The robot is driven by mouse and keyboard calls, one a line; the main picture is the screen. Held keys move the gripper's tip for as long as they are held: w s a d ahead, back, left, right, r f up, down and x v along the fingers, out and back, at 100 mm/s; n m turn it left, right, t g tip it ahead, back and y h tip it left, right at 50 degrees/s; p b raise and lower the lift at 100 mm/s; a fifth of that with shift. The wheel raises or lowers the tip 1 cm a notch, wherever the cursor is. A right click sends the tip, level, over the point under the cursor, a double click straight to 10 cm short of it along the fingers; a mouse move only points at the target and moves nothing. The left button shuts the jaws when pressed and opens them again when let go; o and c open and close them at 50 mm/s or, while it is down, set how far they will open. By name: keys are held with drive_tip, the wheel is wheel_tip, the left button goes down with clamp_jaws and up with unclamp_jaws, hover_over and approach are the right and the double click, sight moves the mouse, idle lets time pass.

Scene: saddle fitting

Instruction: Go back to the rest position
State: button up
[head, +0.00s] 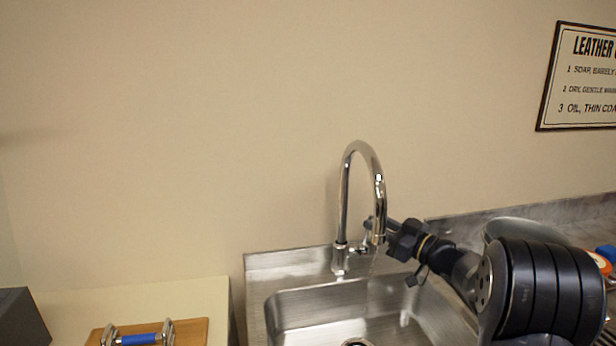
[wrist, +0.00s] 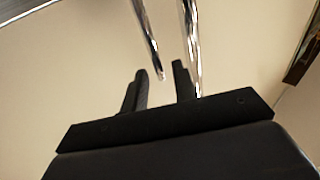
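My arm reaches in from the lower right of the head view, over the metal sink (head: 258,300). My gripper (head: 372,226) is close to the chrome faucet (head: 345,195), near its spout end and lever. In the wrist view my gripper (wrist: 161,80) shows two dark fingers standing apart with a gap between them. The chrome faucet (wrist: 194,50) crosses that view, its spout tip by the gap. I see nothing held, and I cannot tell whether a finger touches the faucet.
A wooden board (head: 190,330) with a blue-handled metal item (head: 140,339) lies on the pale counter (head: 200,292) at left. A grey bowl-like object (head: 510,228) stands behind my arm at right. A framed sign (head: 580,78) hangs on the bare wall.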

sight(369, 218)
drive_tip(key=p+x, duration=0.1)
drive_tip(key=x, duration=0.2)
drive_tip(key=shift+r, duration=0.2)
drive_tip(key=shift+d+p, duration=0.15)
drive_tip(key=shift+p, duration=0.35)
drive_tip(key=shift+w+f, duration=0.1)
drive_tip(key=shift+f, duration=0.05)
drive_tip(key=shift+f+b, duration=0.3)
drive_tip(key=shift+b, duration=0.7)
drive_tip(key=r+b+v, duration=0.1)
drive_tip(key=b+v, duration=0.1)
drive_tip(key=v, duration=0.9)
drive_tip(key=p+x, duration=0.3)
drive_tip(key=x, duration=0.8)
drive_tip(key=shift+p, duration=1)
drive_tip(key=p, duration=0.5)
drive_tip(key=shift+w, duration=0.35)
drive_tip(key=p, duration=0.5)
drive_tip(key=shift+w+m+g+h, duration=0.1)
drive_tip(key=shift+m+g+h, duration=0.3)
